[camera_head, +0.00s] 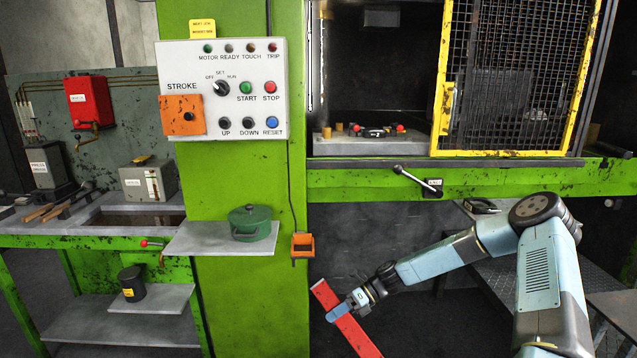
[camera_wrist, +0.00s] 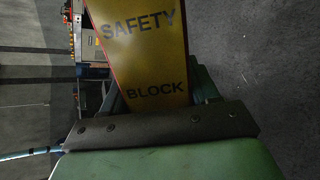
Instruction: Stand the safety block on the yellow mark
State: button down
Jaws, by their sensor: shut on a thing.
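The safety block (camera_head: 358,338) is a long red bar in the head view, held tilted in front of the press, below its bed. In the wrist view the block (camera_wrist: 140,50) shows a yellow face with the words SAFETY BLOCK and red edges. My gripper (camera_head: 345,307) is shut on the block, near its upper end in the head view. The wrist view shows the gripper (camera_wrist: 160,125) across the block's lower visible part. The block's bottom end is out of the head view. I cannot make out a yellow mark on the press bed (camera_head: 345,148).
The press opening is clear at left; a yellow-framed mesh guard (camera_head: 515,75) covers its right. Small red-ended and brass-coloured pieces (camera_head: 377,131) sit on the bed. A lever (camera_head: 415,180) juts from the green front beam. A shelf with a green pot (camera_head: 250,222) stands left.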

jog(key=m+t, duration=0.2)
jog(key=t, duration=0.1)
jog(key=w+m+t+y, duration=0.1)
jog(key=m, duration=0.1)
jog(key=shift+d+r+t, duration=0.3)
jog(key=shift+d+r, duration=0.05)
jog(key=shift+r, duration=0.05)
jog(key=m+t, duration=0.2)
jog(key=d+m+t, duration=0.1)
jog(key=shift+w+r, duration=0.3)
jog(key=shift+w, duration=0.1)
jog(key=m+t, duration=0.1)
jog(key=d+t+h, duration=0.1)
jog(key=m, duration=0.1)
jog(key=shift+w+d+r+m+t+h, duration=0.3)
jog(key=shift+w+d+t, duration=0.05)
jog(key=shift+d+t, duration=0.05)
jog(key=d+m+t+h, duration=0.7)
jog(key=d+m+h, duration=0.45)
jog(key=d, duration=0.25)
jog(key=w+r, duration=0.5)
jog(key=r, duration=0.2)
jog(key=shift+d+r+m, duration=0.2)
jog(key=shift+r+m, duration=0.15)
jog(key=shift+m, duration=0.1)
